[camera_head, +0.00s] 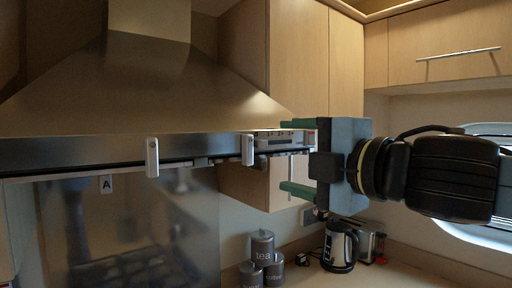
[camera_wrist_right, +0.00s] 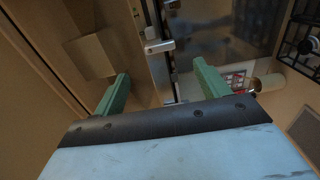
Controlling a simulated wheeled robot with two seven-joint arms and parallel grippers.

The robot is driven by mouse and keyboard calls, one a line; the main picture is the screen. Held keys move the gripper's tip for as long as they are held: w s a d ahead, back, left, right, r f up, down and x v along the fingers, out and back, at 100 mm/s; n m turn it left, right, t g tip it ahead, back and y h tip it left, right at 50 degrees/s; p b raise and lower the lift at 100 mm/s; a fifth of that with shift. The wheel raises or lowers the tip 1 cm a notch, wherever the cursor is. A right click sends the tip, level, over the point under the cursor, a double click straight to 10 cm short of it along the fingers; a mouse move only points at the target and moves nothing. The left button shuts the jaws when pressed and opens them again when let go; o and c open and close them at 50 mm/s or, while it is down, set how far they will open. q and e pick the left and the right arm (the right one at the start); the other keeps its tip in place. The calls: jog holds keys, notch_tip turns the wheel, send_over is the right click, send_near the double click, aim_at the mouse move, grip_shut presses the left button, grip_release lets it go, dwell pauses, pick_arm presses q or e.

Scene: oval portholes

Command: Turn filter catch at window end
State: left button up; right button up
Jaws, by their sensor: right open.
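The range hood (camera_head: 60,151) spans the left of the head view. Two pale upright catches sit along its lower front edge, one further left (camera_head: 152,157) and one nearer the window end (camera_head: 248,150). My right gripper (camera_head: 284,155) is open, its green fingers one above the other, pointing left. Its tips are right of the window-end catch, and I see no contact. In the right wrist view, a pale catch (camera_wrist_right: 158,46) shows beyond the gap between the open fingers (camera_wrist_right: 162,75). My left gripper is out of view.
A tag marked A (camera_head: 106,184) hangs below the hood edge. Wooden cupboards (camera_head: 297,60) stand behind my right gripper. Grey canisters (camera_head: 262,246) and a kettle (camera_head: 340,246) stand on the counter below. An oval window (camera_head: 470,232) is at the right.

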aim_at(251, 151)
jog(key=p+x, duration=0.2)
jog(key=x, duration=0.7)
jog(key=shift+w+a, duration=0.25)
jog(key=shift+w, duration=0.05)
jog(key=shift+c, duration=0.3)
jog(key=c, duration=0.9)
